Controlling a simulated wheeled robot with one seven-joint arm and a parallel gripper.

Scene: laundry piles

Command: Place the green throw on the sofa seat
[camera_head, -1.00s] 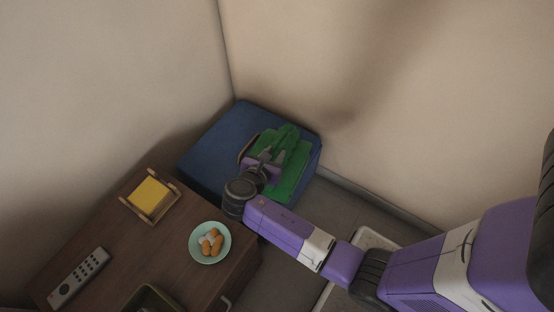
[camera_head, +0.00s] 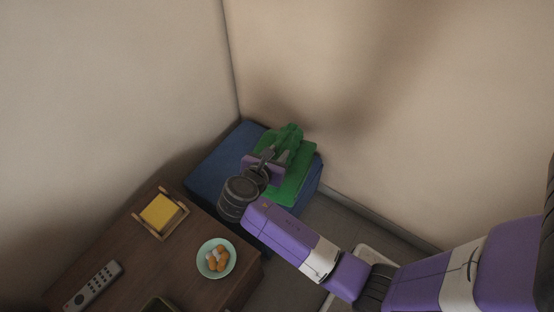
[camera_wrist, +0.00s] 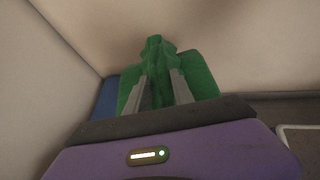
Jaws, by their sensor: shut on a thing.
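The green throw (camera_head: 300,163) is over the blue sofa seat (camera_head: 215,165), toward its right side, in the head view. One bunched part of it stands up between my fingers, and a flatter part spreads to the right. My gripper (camera_head: 276,156) is shut on the bunched part. In the wrist view the throw (camera_wrist: 203,75) rises between and beyond the two grey fingers of my gripper (camera_wrist: 160,92). A strip of the blue seat (camera_wrist: 106,96) shows at its left. I cannot tell whether the throw's underside touches the seat.
A brown wooden cabinet (camera_head: 130,240) stands in front of the seat. On it are a tray with a yellow block (camera_head: 160,212), a bowl of egg-shaped things (camera_head: 217,259) and a remote (camera_head: 93,286). Walls close in behind the seat. A white-rimmed thing (camera_head: 370,255) lies on the floor.

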